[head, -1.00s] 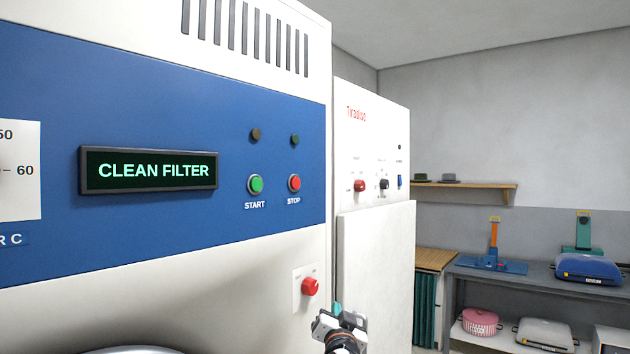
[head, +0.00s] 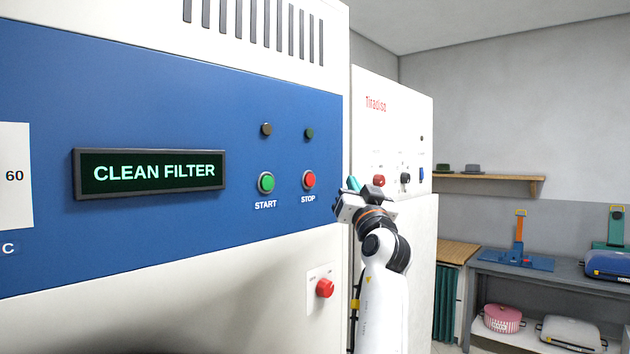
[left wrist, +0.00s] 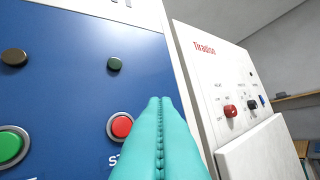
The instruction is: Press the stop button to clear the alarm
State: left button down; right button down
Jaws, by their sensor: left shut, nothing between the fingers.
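The red stop button (head: 309,180) sits on the machine's blue panel, above the word STOP. It also shows in the left wrist view (left wrist: 122,126). The green start button (head: 266,183) is to its left. The display (head: 150,171) reads CLEAN FILTER. My left gripper (head: 353,184) is to the right of the stop button in the head view, at about the same height and apart from it in the picture. In the left wrist view its teal fingers (left wrist: 160,125) are shut together and empty, pointing up past the button's right side. My right gripper is not in view.
A red knob (head: 325,288) sticks out of the white panel below. Two dark lamps sit above the buttons. A second white machine (head: 392,125) stands to the right, with a wall shelf (head: 490,180) and a grey table (head: 560,275) beyond.

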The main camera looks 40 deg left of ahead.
pick_arm(q)
jog(key=p, duration=0.3)
send_near(310, 180)
jog(key=shift+w+a+r, duration=0.45)
jog(key=shift+w+r, duration=0.2)
jog(key=shift+w, duration=0.15)
jog(key=shift+w+a+r, duration=0.4)
jog(key=shift+w+r, duration=0.25)
jog(key=shift+w, duration=0.15)
jog(key=shift+w+a+r, duration=0.45)
jog(key=shift+w+r, duration=0.15)
jog(key=shift+w, duration=0.2)
jog(key=shift+a, duration=0.1)
jog(key=shift+a, duration=0.35)
